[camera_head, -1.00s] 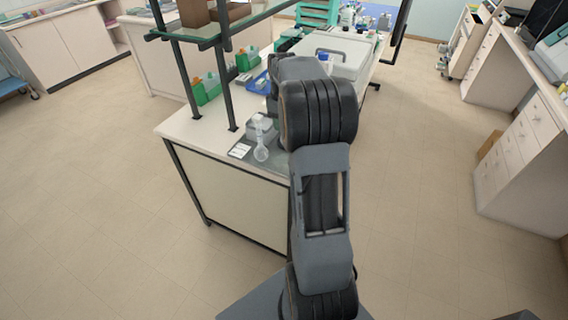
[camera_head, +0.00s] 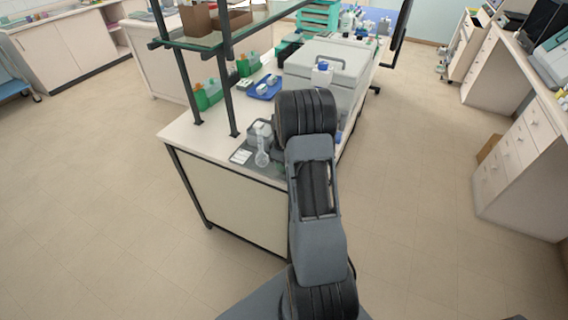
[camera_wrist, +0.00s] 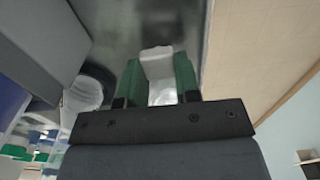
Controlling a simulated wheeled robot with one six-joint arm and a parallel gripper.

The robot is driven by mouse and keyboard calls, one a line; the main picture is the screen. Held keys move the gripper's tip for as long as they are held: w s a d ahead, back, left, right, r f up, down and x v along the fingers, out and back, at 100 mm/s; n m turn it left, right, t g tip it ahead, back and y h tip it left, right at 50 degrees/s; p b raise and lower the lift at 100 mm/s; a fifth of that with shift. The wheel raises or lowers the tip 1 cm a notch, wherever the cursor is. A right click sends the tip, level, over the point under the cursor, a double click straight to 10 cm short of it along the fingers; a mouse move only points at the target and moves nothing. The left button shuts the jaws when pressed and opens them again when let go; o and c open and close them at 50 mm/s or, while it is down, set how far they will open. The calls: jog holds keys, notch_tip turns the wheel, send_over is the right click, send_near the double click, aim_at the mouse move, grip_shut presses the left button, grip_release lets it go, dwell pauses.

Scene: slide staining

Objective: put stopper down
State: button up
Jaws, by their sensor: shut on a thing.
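In the wrist view, my gripper (camera_wrist: 157,72) has green fingers shut on a pale, translucent stopper (camera_wrist: 159,62). A dark grey surface lies beyond the stopper; I cannot tell whether the stopper touches it. In the head view my arm hides the stopper and most of the gripper. A clear glass flask (camera_head: 262,158) stands on a dark mat (camera_head: 242,157) at the bench's near end, just left of my arm. A clear round vessel (camera_wrist: 84,94), perhaps this flask, shows left of the fingers in the wrist view.
A small grey device (camera_head: 263,130) stands behind the flask. A large grey box-shaped machine (camera_head: 328,62) and a blue tray (camera_head: 265,88) are farther back. Shelf posts (camera_head: 228,100) rise at the left. The bench's front edge (camera_head: 215,158) is close to the mat.

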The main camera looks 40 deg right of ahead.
jog(key=shift+f, duration=0.4)
jog(key=shift+f, duration=0.2)
jog(key=o, duration=0.9)
jog(key=shift+r, duration=0.1)
